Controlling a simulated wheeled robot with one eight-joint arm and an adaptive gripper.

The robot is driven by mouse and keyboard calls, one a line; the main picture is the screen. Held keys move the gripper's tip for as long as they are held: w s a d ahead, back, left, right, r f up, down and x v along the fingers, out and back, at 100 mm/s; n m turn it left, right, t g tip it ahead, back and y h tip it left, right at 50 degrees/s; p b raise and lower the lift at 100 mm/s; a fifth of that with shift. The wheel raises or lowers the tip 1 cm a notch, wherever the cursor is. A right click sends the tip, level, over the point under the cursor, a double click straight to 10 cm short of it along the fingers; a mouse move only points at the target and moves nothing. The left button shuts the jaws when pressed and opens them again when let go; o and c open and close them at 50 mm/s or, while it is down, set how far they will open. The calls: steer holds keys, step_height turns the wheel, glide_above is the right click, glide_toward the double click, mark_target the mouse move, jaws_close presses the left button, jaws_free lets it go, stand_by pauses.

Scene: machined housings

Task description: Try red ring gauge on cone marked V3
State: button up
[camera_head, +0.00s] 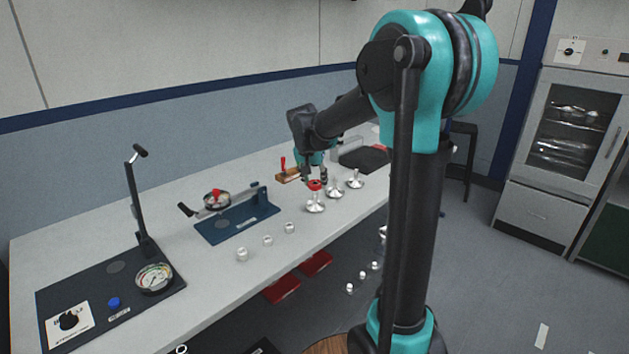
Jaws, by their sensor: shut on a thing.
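My gripper (317,178) points down over the bench and is shut on the red ring gauge (315,186). The ring is at the top of the nearest silvery cone (315,205), which stands upright on a round foot. I cannot tell whether the ring is around the cone's tip or just above it. Two more silvery cones stand to the right, a middle cone (336,189) and a far cone (355,179). No V3 marking is legible on any cone at this size.
A wooden block (288,177) with a red upright handle stands behind the gripper. A dark tray (365,158) lies beyond the cones. A blue fixture (238,228), small shiny pieces (267,240) and a black gauge stand (118,284) occupy the bench to the left.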

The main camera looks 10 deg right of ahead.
steer(key=shift+f, duration=0.65)
steer(key=shift+r, duration=0.15)
stand_by(1.2)
steer(key=shift+r, duration=1.7)
step_height(320, 180, up, 5)
